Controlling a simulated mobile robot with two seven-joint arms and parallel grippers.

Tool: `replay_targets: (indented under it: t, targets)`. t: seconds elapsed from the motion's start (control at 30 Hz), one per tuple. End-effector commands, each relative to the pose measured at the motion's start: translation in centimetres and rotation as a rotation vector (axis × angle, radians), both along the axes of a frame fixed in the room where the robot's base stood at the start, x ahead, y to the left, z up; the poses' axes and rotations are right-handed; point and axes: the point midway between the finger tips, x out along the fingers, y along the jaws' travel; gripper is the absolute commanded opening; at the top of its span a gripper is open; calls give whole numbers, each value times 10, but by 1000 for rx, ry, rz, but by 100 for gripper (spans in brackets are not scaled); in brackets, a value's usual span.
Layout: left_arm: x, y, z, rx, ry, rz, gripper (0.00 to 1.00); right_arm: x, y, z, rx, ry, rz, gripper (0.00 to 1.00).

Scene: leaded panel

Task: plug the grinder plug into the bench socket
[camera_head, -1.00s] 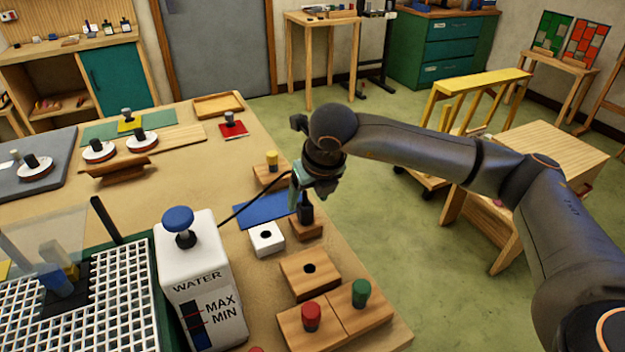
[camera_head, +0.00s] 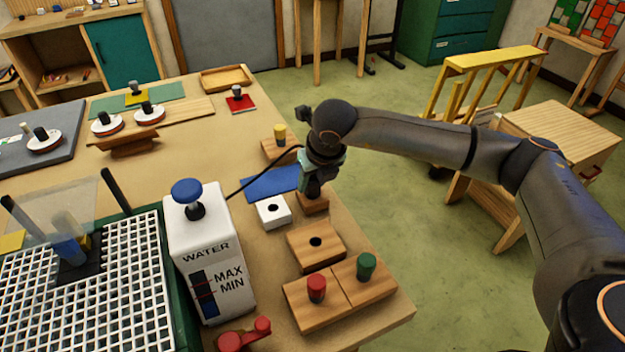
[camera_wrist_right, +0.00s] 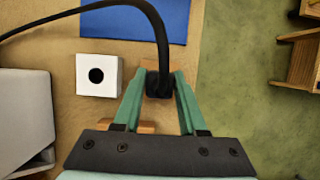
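The black grinder plug (camera_wrist_right: 158,84) stands in a small wooden holder (camera_head: 313,206) near the bench edge, with its black cord (camera_wrist_right: 150,12) looping away left towards the grinder. The white bench socket (camera_head: 272,211), with one dark round hole, lies just left of the holder. It also shows in the right wrist view (camera_wrist_right: 98,75). My right gripper (camera_wrist_right: 160,78) points down at the plug, with a green finger on each side of it. The fingers look close against the plug, but I cannot tell whether they grip it. My left gripper is out of view.
The white water tank (camera_head: 210,250) and the grinder's white grid (camera_head: 110,275) are to the left. A wooden block with an empty hole (camera_head: 316,250) and blocks with red (camera_head: 317,288) and green knobs (camera_head: 366,266) are in front. A blue sheet (camera_head: 268,184) lies behind the socket.

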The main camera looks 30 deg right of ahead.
Motion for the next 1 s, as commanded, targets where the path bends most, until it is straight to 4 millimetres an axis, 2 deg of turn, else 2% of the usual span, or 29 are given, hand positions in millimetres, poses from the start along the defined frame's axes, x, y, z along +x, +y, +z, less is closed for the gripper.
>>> replay_targets:
  t: [0.07, 0.33, 0.5, 0.53, 0.83, 1.0]
  targets:
    - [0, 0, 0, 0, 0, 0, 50, 0, 0, 0, 0, -1, 0, 31]
    - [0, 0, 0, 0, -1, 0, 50, 0, 0, 0, 0, -1, 0, 0]
    - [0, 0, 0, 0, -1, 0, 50, 0, 0, 0, 0, -1, 0, 0]
    - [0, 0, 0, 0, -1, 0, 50, 0, 0, 0, 0, -1, 0, 34]
    - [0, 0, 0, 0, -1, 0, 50, 0, 0, 0, 0, -1, 0, 0]
    - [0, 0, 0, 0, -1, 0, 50, 0, 0, 0, 0, -1, 0, 0]
